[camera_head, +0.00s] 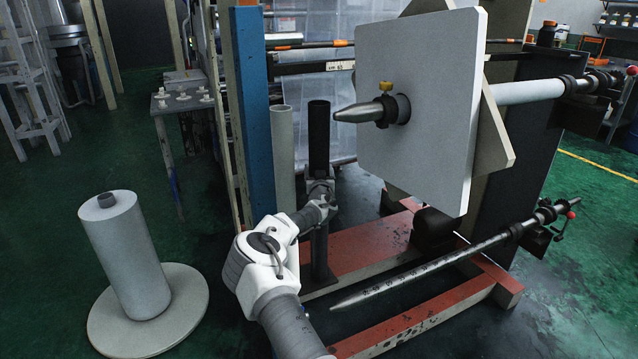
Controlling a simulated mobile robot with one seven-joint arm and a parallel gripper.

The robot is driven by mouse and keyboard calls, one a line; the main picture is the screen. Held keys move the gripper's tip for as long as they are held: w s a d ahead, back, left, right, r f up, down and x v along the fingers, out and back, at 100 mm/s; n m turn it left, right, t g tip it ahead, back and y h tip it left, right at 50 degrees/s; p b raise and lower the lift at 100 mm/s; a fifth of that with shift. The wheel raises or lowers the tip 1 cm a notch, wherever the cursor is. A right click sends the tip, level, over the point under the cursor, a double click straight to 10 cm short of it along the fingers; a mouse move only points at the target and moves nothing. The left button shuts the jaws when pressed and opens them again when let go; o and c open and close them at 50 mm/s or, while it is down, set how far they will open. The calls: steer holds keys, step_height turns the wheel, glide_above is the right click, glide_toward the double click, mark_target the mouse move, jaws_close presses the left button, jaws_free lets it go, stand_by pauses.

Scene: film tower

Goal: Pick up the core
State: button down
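A black tube-shaped core (319,137) stands upright near the middle of the view, beside a paler grey tube (283,150). My gripper (319,188) is at the black core, around its lower visible part. Its fingers are small and dark against the core, so I cannot tell whether they are closed on it. Below my gripper a narrower dark post (320,250) runs down to a foot near the red beam. The join between core and post is hidden by my gripper.
A blue-faced post (254,110) rises just left of the tubes. A large grey plate (418,105) with a pointed shaft (360,112) juts out at right. Red floor beams (370,245) and a lower pointed bar (430,265) lie below. A white roll (128,255) stands on a round base (185,310) at left.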

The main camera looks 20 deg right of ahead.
mark_target(319, 150)
steer(key=r, duration=0.2)
steer(key=r+p, duration=0.1)
steer(key=r, duration=0.1)
steer(key=s+r+p, duration=0.1)
steer(key=r, duration=0.2)
steer(key=shift+a+r, duration=0.1)
steer(key=shift+a, duration=0.05)
steer(key=p+v, duration=0.2)
steer(key=v, duration=1.5)
